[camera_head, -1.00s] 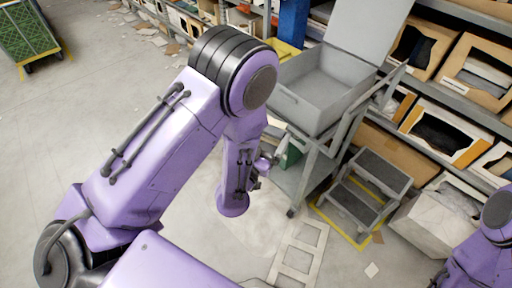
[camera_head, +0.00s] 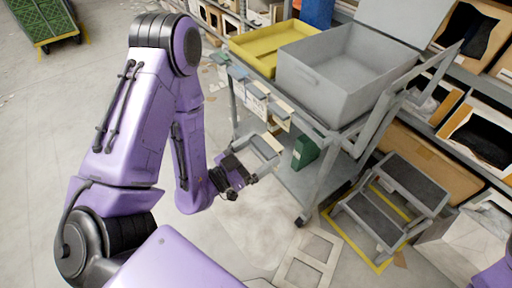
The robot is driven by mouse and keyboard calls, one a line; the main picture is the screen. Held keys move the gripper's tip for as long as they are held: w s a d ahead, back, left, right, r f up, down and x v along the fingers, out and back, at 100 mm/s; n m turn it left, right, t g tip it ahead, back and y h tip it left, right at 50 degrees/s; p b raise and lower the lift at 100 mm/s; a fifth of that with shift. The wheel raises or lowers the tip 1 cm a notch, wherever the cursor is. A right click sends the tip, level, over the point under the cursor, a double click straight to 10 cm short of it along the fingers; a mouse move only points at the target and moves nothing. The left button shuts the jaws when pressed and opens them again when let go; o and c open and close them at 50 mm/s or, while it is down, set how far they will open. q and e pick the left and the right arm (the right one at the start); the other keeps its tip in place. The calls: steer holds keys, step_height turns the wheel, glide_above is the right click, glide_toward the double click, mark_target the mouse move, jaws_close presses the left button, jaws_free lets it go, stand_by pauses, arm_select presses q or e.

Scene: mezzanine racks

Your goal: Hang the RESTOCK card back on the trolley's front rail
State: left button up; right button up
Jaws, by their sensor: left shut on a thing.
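The grey trolley (camera_head: 319,190) stands right of centre. Its front rail (camera_head: 296,117) carries several small pale cards, among them one hanging card (camera_head: 257,104); their lettering is too small to read. My left gripper (camera_head: 259,159) is in front of the trolley, below the rail and apart from it. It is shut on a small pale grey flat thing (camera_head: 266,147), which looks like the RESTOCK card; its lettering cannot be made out. Fingers and viewing angle hide part of it. My right gripper is out of the picture; only a bit of my right arm shows at the lower right.
A yellow tray (camera_head: 268,46) and a grey open bin (camera_head: 331,88) sit on the trolley top. A green box (camera_head: 305,152) is on its lower shelf. A step stool (camera_head: 388,207) stands right of it. Racks line the back.

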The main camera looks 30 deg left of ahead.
mark_target(273, 142)
arm_select(q)
steer(key=shift+w+d+f+b, duration=0.1)
steer(key=shift+w+d+b, duration=0.1)
steer(key=shift+w+b, duration=0.2)
steer(key=b+x, duration=0.3)
steer(key=shift+w+f, duration=0.1)
steer(key=shift+f, duration=0.15)
steer(key=shift+w+d+b, duration=0.1)
steer(key=shift+w+b, duration=0.25)
steer(key=shift+b, duration=0.15)
steer(key=p+x, duration=0.2)
steer(key=shift+w+r, duration=0.25)
steer(key=shift+r, duration=0.05)
steer(key=p+x, duration=0.2)
steer(key=x, duration=0.1)
steer(key=p+x, duration=0.1)
steer(key=x, duration=0.1)
steer(key=shift+w+d+f+p, duration=0.2)
steer(key=shift+f+p, duration=0.1)
steer(key=shift+f, duration=0.1)
steer(key=shift+w+d, duration=0.1)
steer(key=shift+w, duration=0.3)
steer(key=shift+c, duration=0.6)
steer(key=shift+w+d+p, duration=0.2)
steer(key=shift+w+p, duration=0.25)
steer(key=shift+w, duration=0.2)
steer(key=shift+f+b, duration=0.4)
steer(key=shift+c, duration=1.3)
steer(key=shift+f, duration=0.1)
